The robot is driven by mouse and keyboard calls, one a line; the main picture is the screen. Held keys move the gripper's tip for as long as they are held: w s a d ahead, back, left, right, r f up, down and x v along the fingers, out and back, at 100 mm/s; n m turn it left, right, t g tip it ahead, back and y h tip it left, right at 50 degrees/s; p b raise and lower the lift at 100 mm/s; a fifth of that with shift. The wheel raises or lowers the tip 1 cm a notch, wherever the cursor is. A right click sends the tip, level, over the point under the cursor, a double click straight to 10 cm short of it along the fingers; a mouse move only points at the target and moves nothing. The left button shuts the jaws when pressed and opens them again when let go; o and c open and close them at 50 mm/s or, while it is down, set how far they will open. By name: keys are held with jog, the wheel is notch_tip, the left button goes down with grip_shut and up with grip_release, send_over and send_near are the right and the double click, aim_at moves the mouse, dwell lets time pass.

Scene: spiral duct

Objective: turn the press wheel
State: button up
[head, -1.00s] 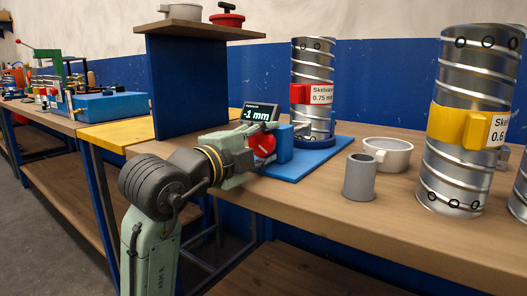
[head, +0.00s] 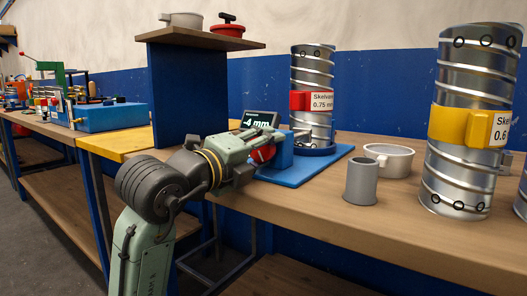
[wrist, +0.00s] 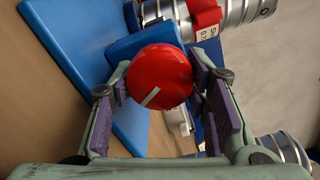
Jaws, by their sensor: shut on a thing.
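The red press wheel (wrist: 160,78), a round knob with a white line mark, sits between the two fingers of my gripper (wrist: 159,84) in the wrist view. The fingers are shut on its rim from both sides. In the head view the wheel (head: 262,154) is partly hidden behind my gripper (head: 246,150). The wheel is on the front of a blue block (head: 284,148) on a blue base plate (head: 310,168). A small dark display (head: 259,120) above it reads -4 mm. A spiral duct with a red clamp (head: 313,101) stands upright behind the block.
A larger duct with a yellow clamp (head: 462,125) stands farther right. A raised shelf (head: 200,39) with two pots stands at the back left. The bench front between is clear.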

jog(key=o, duration=1.2)
jog(key=shift+s, duration=0.1)
jog(key=shift+v, duration=3.95)
jog(key=shift+r, duration=0.1)
